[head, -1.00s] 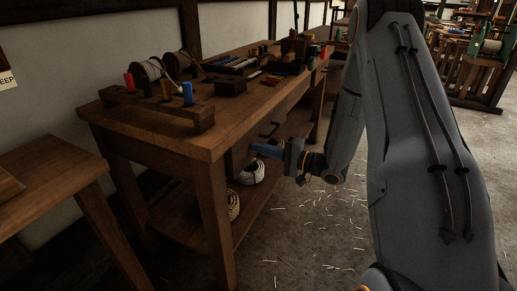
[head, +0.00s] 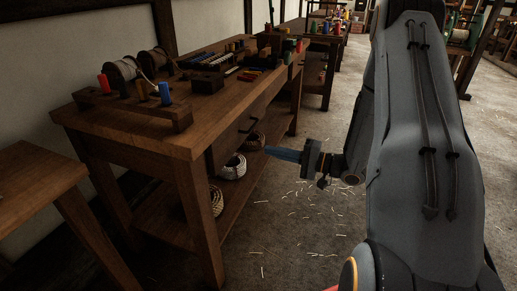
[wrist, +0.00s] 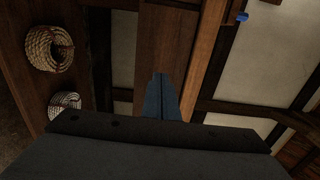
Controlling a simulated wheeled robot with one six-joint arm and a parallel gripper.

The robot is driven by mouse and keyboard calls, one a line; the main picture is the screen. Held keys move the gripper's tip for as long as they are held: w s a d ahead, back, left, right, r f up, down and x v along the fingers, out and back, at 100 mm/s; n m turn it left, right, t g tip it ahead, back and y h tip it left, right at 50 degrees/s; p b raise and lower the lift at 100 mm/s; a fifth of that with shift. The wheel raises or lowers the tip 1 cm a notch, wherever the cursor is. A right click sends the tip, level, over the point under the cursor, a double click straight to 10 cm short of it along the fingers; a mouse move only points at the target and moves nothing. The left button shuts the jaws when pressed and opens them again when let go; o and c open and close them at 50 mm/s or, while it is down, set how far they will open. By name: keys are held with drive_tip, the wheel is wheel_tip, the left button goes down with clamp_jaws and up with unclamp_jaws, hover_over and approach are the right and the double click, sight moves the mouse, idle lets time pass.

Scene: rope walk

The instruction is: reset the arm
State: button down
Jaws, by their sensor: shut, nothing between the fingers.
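My gripper (head: 272,150) is shut and empty, with its blue fingers together and pointing left in the head view. It is in the air to the right of the workbench (head: 140,132), near the dark handle on the bench's front. The arm reaches down from the right side of the picture. In the wrist view the closed fingers (wrist: 159,78) point up toward the wooden bench parts, and nothing is between them.
Rope coils (head: 234,166) lie on the bench's lower shelf, and a tan coil (wrist: 50,48) shows in the wrist view. Spools and a blue peg (head: 165,94) stand on the bench top. A wooden table (head: 35,175) is at left. Open floor with straw bits (head: 305,205) lies right of the bench.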

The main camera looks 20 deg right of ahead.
drive_tip(key=w+d+r+n+h+p, duration=0.25)
drive_tip(key=w+r+h+p, duration=0.2)
drive_tip(key=h, duration=0.35)
drive_tip(key=s+r+n+g+h+p, duration=0.1)
drive_tip(key=s+r+n+g+h, duration=0.15)
drive_tip(key=s+h, duration=0.25)
drive_tip(key=s+a+r+n+g+p, duration=0.1)
drive_tip(key=s+a+r+g, duration=0.1)
drive_tip(key=s, duration=0.7)
drive_tip(key=s+a+r+n+g+p, duration=0.1)
drive_tip(key=s+a+r+g, duration=0.2)
drive_tip(key=s, duration=0.6)
drive_tip(key=s+a+r+g+p, duration=0.2)
drive_tip(key=s+a+g, duration=0.2)
drive_tip(key=s, duration=0.4)
drive_tip(key=shift+s+a+r+n+h, duration=0.25)
drive_tip(key=shift+s+a+n+h, duration=0.15)
drive_tip(key=shift+a, duration=0.4)
